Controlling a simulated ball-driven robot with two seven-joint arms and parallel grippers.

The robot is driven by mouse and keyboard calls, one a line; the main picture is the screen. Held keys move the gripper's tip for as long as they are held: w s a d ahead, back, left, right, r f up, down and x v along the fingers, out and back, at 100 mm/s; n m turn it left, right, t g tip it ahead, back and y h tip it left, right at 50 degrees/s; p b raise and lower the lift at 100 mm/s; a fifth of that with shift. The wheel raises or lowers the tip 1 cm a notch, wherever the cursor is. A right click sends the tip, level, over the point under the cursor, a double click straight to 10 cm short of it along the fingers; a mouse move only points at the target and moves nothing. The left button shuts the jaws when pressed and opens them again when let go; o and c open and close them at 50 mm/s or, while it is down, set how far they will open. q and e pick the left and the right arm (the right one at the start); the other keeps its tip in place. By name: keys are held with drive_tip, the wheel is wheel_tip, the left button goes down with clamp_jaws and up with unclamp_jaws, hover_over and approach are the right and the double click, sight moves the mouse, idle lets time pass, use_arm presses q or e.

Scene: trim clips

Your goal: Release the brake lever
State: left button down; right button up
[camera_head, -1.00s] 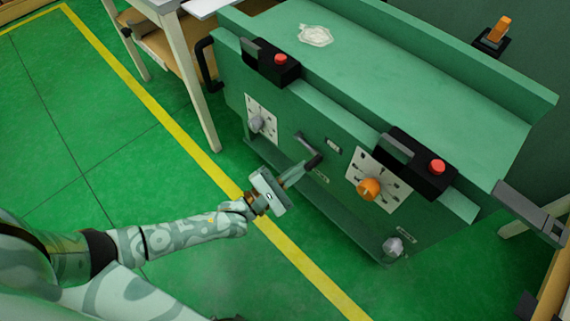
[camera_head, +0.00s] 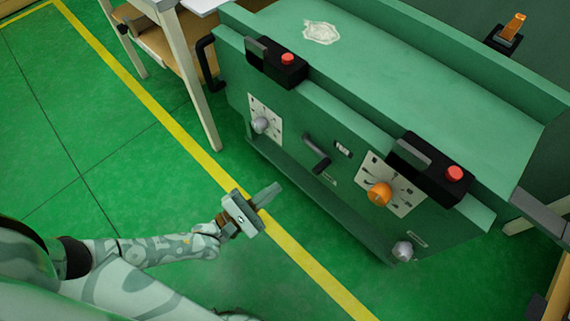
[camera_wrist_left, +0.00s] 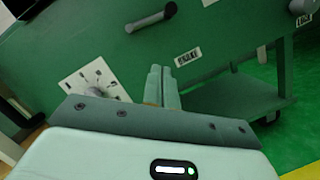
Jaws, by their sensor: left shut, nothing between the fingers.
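A dark lever (camera_head: 316,152) sticks out from the middle of the green machine's front panel (camera_head: 290,165), slanting down to the right. It also shows at the top of the left wrist view (camera_wrist_left: 150,18). My right gripper is not in view.
The panel also holds an orange knob (camera_head: 379,193), grey knobs (camera_head: 261,124) (camera_head: 403,250) and black boxes with red buttons (camera_head: 287,58) (camera_head: 454,173). An orange lever (camera_head: 514,25) stands at the back right. A table (camera_head: 185,55) stands left. Floor before the machine is clear.

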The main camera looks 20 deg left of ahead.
use_arm(q)
drive_tip(key=shift+v, duration=1.1)
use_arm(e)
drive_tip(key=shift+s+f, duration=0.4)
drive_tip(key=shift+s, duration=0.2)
